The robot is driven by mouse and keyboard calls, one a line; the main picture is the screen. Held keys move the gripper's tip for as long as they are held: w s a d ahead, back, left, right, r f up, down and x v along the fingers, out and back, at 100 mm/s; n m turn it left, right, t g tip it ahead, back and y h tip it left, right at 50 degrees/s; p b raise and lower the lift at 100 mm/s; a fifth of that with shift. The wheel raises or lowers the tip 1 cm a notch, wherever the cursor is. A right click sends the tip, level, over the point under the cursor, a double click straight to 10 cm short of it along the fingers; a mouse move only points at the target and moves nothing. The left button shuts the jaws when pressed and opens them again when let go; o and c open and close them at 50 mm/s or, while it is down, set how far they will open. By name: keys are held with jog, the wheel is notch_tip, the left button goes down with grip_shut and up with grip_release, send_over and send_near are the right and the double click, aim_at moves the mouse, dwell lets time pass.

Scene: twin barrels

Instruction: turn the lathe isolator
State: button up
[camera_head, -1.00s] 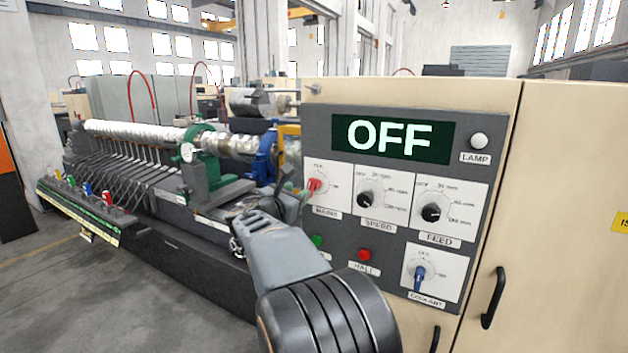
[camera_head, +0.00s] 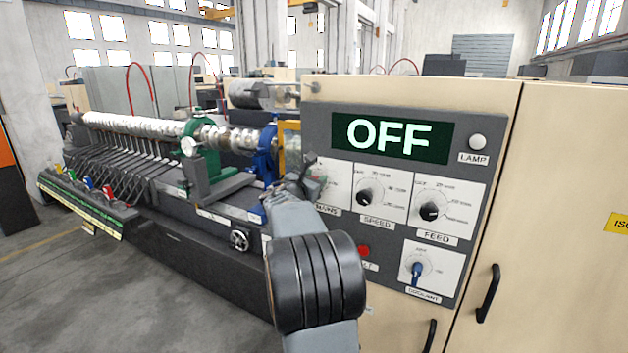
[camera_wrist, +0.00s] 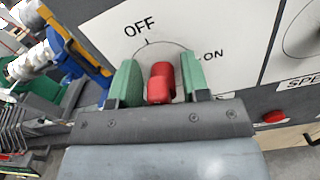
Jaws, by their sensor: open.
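The lathe isolator is a red knob (camera_wrist: 161,82) on a white plate marked OFF and ON, in the wrist view. The OFF mark is at its upper left and ON at its right. My gripper (camera_wrist: 159,70) has its green fingers on either side of the knob, open, with a narrow gap visible at each side. The knob's lower part is hidden behind my gripper. In the head view, my gripper (camera_head: 308,182) is in front of the mains plate and covers most of the knob. The display (camera_head: 390,137) above reads OFF.
The SPEED dial (camera_head: 369,193), FEED dial (camera_head: 430,211), blue COOLANT knob (camera_head: 417,271) and red halt button (camera_head: 364,251) are on the same panel. A lamp (camera_head: 478,142) is at its upper right. The lathe (camera_head: 205,170) stretches away to the left.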

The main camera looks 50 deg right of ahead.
jog(key=shift+c, duration=0.3)
jog(key=c, duration=0.7)
jog(key=shift+o, duration=0.2)
jog(key=shift+f+b, duration=0.1)
jog(key=shift+b, duration=0.2)
jog(key=m+b, duration=0.1)
jog(key=b, duration=0.1)
jog(key=m+b, duration=0.1)
jog(key=b, duration=0.1)
jog(key=shift+s+f+m, duration=0.2)
jog(key=shift+f+m, duration=0.1)
jog(key=shift+f, duration=0.05)
jog(key=m+b, duration=0.1)
jog(key=b, duration=0.1)
jog(key=m+b, duration=0.2)
jog(key=b, duration=0.1)
jog(key=m+b, duration=0.2)
jog(key=b, duration=0.1)
jog(key=shift+s+d+f, duration=0.1)
jog(key=shift+s+f, duration=0.1)
jog(key=shift+s, duration=0.05)
jog(key=shift+s+f+m+b, duration=0.1)
jog(key=shift+m+b, duration=1.75)
jog(key=shift+m, duration=0.1)
jog(key=shift+s+f+m+b, duration=0.1)
jog(key=shift+m+b, duration=1.7)
jog(key=shift+m, duration=0.15)
